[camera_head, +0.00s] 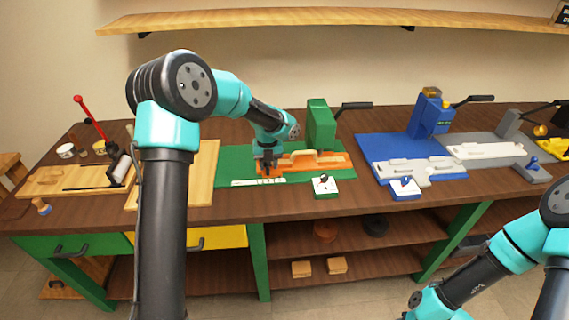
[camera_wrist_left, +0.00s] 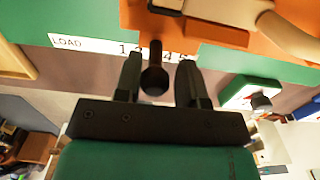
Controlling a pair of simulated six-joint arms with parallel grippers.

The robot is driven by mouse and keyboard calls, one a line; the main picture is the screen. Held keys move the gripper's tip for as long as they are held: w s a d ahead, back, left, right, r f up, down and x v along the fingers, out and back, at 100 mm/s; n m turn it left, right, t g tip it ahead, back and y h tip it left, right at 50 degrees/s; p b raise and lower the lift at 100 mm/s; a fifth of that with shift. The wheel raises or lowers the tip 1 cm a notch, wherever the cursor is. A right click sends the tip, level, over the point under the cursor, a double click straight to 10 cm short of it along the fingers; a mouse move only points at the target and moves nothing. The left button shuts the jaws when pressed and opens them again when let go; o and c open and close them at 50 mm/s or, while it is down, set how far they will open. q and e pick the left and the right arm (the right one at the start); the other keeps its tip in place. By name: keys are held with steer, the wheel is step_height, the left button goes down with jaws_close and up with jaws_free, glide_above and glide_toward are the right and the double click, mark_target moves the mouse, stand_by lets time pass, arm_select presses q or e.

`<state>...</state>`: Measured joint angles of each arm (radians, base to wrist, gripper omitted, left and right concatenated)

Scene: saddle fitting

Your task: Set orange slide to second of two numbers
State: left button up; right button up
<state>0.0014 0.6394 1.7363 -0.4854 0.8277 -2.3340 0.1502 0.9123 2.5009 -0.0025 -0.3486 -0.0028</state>
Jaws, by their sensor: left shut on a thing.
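The orange slide (camera_head: 335,160) lies on the green base (camera_head: 233,165) of the green station, and its orange body also fills the top of the left wrist view (camera_wrist_left: 215,30). A white scale strip (camera_head: 245,183) runs along the base's front edge. In the left wrist view the strip (camera_wrist_left: 92,46) reads LOAD, then digits, some hidden behind a dark knob (camera_wrist_left: 154,82). My left gripper (camera_head: 267,172) points down at the slide's left end. Its fingers (camera_wrist_left: 160,65) stand either side of the knob and are shut on it. My right arm shows at lower right; its gripper is not visible.
A small green-edged box with a dial (camera_head: 325,186) sits in front of the base. The green press (camera_head: 320,125) stands behind the slide, its dark lever to the right. The blue station (camera_head: 372,145) lies to the right, a wooden board (camera_head: 203,175) to the left.

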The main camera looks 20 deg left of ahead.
arm_select(q)
steer(key=shift+d, duration=0.2)
steer(key=o, duration=0.5)
steer(key=shift+w+d, duration=0.1)
steer(key=shift+r, duration=0.15)
steer(key=shift+r, duration=0.75)
steer(key=shift+a+r, duration=0.2)
steer(key=shift+r, duration=1.9)
